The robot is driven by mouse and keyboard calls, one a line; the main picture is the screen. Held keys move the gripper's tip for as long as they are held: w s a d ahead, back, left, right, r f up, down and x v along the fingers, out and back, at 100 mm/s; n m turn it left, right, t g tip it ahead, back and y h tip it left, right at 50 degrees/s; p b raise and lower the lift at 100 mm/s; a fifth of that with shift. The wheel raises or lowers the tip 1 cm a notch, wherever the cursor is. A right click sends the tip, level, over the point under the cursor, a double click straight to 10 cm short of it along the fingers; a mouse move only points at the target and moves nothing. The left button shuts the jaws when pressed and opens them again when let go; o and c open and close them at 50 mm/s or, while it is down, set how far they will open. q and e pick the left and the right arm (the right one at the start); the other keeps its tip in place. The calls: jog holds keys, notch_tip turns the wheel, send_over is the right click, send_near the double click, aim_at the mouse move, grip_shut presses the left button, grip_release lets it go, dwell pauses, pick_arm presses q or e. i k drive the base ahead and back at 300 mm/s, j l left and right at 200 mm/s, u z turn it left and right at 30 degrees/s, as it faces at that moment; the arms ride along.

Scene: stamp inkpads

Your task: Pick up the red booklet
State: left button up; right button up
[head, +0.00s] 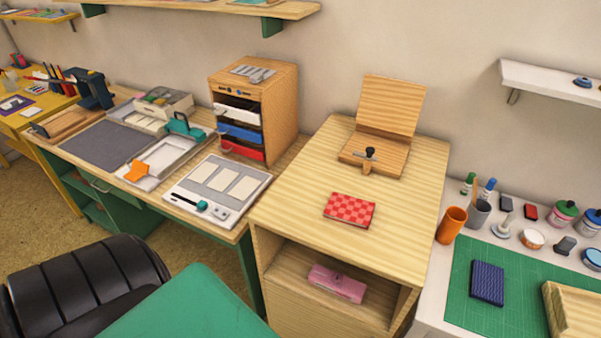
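The red booklet (350,210) has a checkered red and pink cover. It lies flat on the pale wooden top of the middle cabinet (310,205), in front of a wooden stand. Nothing covers or touches it from above. Neither of my grippers shows in the head view, so their state cannot be seen.
The wooden stand (380,150) with a black knob stands behind the booklet. A pink object (338,284) lies on the open shelf below. A drawer box (255,110) stands left. An orange cup (451,225) and green mat (510,295) are right. The cabinet top around the booklet is clear.

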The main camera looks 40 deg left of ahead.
aim_at(357, 212)
jog(key=u, duration=0.9)
